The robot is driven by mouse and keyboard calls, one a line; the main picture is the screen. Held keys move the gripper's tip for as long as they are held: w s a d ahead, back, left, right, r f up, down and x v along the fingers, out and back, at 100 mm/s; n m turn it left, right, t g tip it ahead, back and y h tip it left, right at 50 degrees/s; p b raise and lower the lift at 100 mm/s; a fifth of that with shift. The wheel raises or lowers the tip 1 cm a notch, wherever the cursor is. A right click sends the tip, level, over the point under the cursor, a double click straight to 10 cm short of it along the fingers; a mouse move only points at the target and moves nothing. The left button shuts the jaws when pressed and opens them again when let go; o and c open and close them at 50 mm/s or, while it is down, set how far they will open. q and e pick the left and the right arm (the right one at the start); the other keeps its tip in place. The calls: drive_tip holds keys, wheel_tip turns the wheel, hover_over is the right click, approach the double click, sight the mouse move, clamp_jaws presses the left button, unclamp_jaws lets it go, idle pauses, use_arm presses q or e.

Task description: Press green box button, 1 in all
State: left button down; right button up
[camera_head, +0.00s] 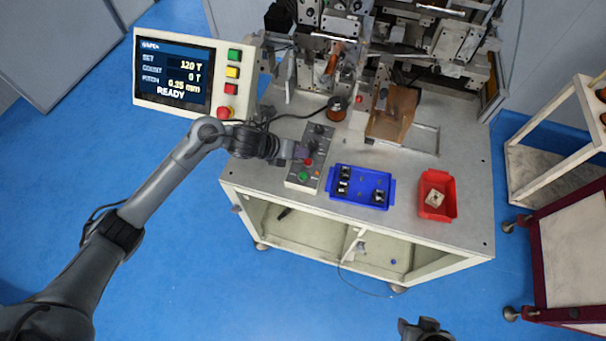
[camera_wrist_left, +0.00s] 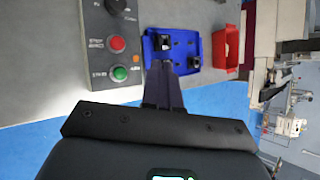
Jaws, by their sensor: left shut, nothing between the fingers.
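The grey control box (camera_head: 318,143) lies on the machine table's front left. Its green button (camera_head: 303,176) is at the near end, with a red button (camera_head: 308,162) just beyond it. In the left wrist view, the green button (camera_wrist_left: 120,73) and red button (camera_wrist_left: 117,43) are left of the fingers. My left gripper (camera_head: 303,152) is shut and empty over the box, near the red button; its fingers (camera_wrist_left: 161,68) appear apart from the green button. A dark part of my right arm (camera_head: 425,328) shows at the bottom edge; its finger state is unclear.
A blue tray (camera_head: 334,186) with small dark parts sits right of the box, and a red tray (camera_head: 437,212) farther right. The winding machine stands behind. A panel (camera_head: 142,85) at upper left reads READY and has its own green button (camera_head: 235,55).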

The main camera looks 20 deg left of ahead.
use_arm(q)
drive_tip(key=b, duration=0.6)
hover_over(300, 176)
wheel_tip(300, 176, down, 8)
drive_tip(key=shift+f+b, duration=0.35)
drive_tip(key=shift+f, duration=0.1)
idle(0.5)
idle(0.8)
drive_tip(key=shift+f, duration=0.1)
idle(0.5)
drive_tip(key=shift+f+b, duration=0.3)
drive_tip(key=shift+b, duration=0.15)
